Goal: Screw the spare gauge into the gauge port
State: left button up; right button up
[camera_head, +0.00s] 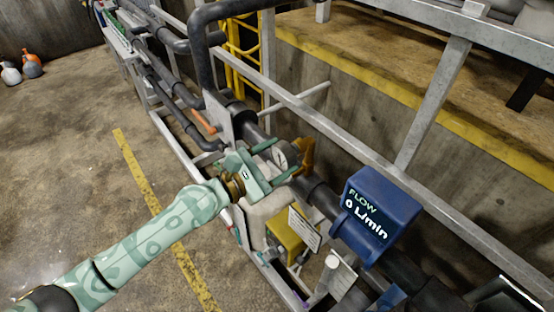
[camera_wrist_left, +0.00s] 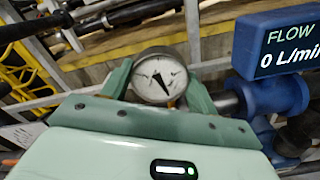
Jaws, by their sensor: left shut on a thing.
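The spare gauge (camera_wrist_left: 159,76) has a round white dial with a dark needle and a metal rim. My left gripper (camera_wrist_left: 158,80) is shut on it, with a green finger on each side of the dial. In the head view the gauge (camera_head: 283,155) sits between the fingertips of my left gripper (camera_head: 277,162), right over the dark pipe run. The gauge port is hidden behind the gauge and gripper, so I cannot tell whether the gauge touches it. My right gripper is not in view.
A blue flow meter (camera_head: 376,212) reading 0 L/min stands on the pipe to the right. A grey rail (camera_head: 330,128) runs behind the pipe. A yellow ladder (camera_head: 243,62) stands farther back. Open concrete floor (camera_head: 80,165) lies to the left.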

pick_arm(q)
jog(key=shift+m, duration=0.7)
jog(key=o, duration=1.1)
jog(key=shift+o, duration=0.2)
jog(key=shift+c, duration=0.3)
jog(key=shift+v, duration=1.85)
jog(key=b+v, duration=0.1)
jog(key=v, duration=0.2)
jog(key=shift+s+a, duration=0.15)
